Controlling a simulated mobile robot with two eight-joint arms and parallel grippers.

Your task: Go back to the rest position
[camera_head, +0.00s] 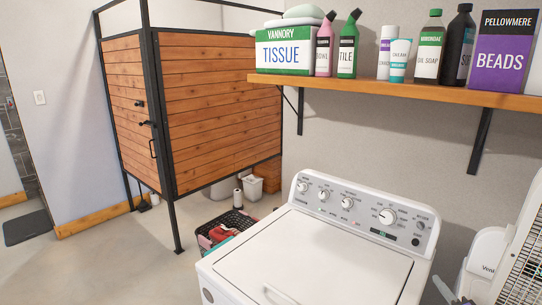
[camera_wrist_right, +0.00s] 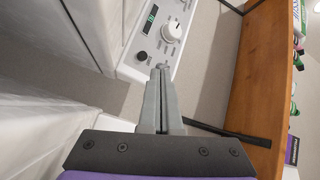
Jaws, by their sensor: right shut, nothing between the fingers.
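My right gripper (camera_head: 446,286) shows at the lower right of the head view, just right of the white washing machine (camera_head: 312,262). In the right wrist view the two fingers of the right gripper (camera_wrist_right: 160,70) lie together, shut and empty. They point toward the washer's control panel (camera_wrist_right: 155,45) and overlap its edge in the picture. I cannot tell the exact gap between them. My left gripper is in neither view.
A wooden shelf (camera_head: 400,90) with a tissue box (camera_head: 285,52), several bottles and a beads box (camera_head: 500,52) is above the washer; its bracket (camera_head: 481,140) hangs below. A dark basket (camera_head: 232,222) and wooden stall (camera_head: 215,105) stand left.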

